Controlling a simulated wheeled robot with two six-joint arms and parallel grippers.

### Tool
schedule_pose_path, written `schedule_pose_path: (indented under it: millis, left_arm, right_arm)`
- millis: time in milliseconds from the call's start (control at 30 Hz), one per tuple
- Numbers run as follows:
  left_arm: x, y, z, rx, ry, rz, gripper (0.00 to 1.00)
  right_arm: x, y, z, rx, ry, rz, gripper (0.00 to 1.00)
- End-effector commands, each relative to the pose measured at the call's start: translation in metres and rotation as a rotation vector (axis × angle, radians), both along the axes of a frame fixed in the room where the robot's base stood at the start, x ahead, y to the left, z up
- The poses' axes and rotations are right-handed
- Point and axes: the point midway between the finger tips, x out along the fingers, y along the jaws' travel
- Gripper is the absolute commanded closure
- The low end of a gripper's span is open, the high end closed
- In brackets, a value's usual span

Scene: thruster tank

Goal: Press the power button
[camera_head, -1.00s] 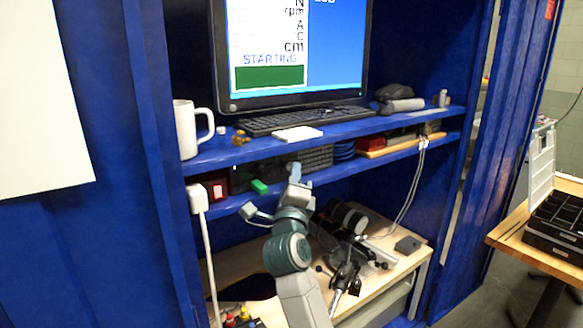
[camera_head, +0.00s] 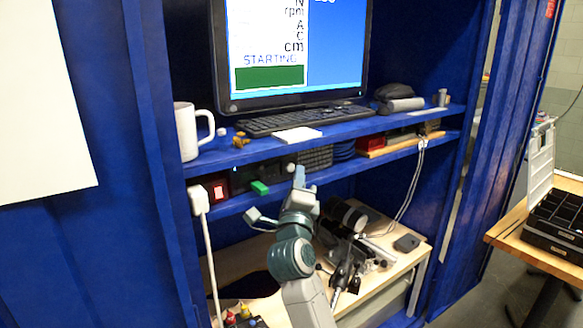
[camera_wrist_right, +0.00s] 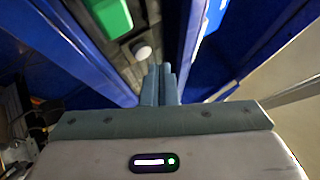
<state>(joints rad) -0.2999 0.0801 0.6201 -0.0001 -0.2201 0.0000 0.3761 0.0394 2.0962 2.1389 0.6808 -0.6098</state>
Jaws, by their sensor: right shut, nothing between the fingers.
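My right gripper (camera_head: 299,174) is shut and empty, its fingers pointing up at the shelf gap below the keyboard. A dark box in that gap carries a green block-shaped part (camera_head: 260,187) and a pale round knob (camera_head: 291,167); I cannot tell for sure which control is the power button. A red switch (camera_head: 219,191) sits further left. In the right wrist view, the shut fingertips (camera_wrist_right: 160,72) are just below the round knob (camera_wrist_right: 143,52) in the picture, seemingly apart from it. The green part (camera_wrist_right: 109,16) is at upper left. My left gripper is not in view.
A monitor (camera_head: 295,50) reading "STARTING", a keyboard (camera_head: 300,121) and a white mug (camera_head: 188,130) stand on the upper blue shelf. Blue shelf edges (camera_head: 340,172) bound the gap closely. Equipment lies on the wooden bench below (camera_head: 410,262).

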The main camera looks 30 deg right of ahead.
Motion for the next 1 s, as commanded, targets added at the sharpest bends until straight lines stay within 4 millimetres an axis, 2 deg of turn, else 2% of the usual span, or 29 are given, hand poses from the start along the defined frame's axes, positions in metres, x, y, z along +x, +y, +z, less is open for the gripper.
schedule_pose_path:
  millis: [167, 600, 1000]
  left_arm:
    - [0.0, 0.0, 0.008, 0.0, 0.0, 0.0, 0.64]
    - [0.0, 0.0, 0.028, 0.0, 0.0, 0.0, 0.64]
    - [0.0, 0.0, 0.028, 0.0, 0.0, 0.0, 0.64]
  right_arm:
    - [-0.008, -0.001, 0.002, 0.0, 0.001, 0.0, 1.0]
    - [-0.048, -0.004, 0.001, 0.0, 0.001, 0.0, 1.0]
    - [-0.05, -0.004, 0.0, 0.0, 0.0, 0.0, 1.0]
